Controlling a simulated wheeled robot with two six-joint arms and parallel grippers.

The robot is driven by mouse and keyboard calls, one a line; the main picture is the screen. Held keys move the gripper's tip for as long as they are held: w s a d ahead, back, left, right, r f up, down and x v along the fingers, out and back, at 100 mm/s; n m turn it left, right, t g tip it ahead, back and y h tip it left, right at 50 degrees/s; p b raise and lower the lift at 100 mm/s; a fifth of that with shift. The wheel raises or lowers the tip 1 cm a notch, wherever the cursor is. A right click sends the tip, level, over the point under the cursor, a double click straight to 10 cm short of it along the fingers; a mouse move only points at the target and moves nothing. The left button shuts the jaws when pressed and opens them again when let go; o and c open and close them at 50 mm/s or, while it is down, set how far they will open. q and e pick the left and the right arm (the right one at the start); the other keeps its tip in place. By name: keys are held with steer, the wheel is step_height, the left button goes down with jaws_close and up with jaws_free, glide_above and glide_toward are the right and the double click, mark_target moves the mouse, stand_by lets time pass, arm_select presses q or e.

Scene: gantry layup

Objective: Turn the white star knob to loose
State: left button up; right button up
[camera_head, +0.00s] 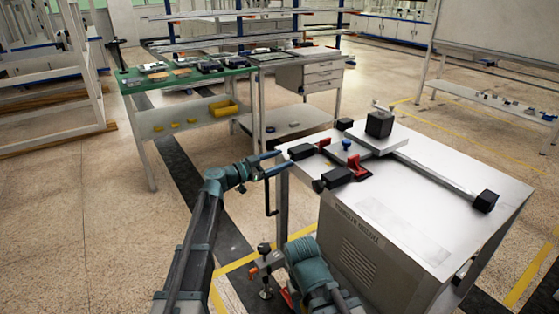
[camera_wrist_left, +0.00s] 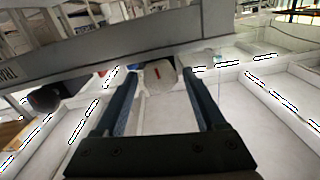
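The white star knob (camera_wrist_left: 160,74) shows in the left wrist view as a rounded white piece with a short red mark on its face. My left gripper (camera_head: 284,159) is at the near left corner of the metal-topped cabinet in the head view. In the left wrist view its two dark fingers (camera_wrist_left: 161,84) are apart, one on each side of the knob. I cannot tell whether they touch it. I cannot make out the knob in the head view. My right gripper is not recognisable in either view.
The cabinet top (camera_head: 415,215) carries black blocks, red clamps, a blue knob (camera_head: 346,145) and a long bar with a black end (camera_head: 486,201).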

arm_select(q)
jaws_close()
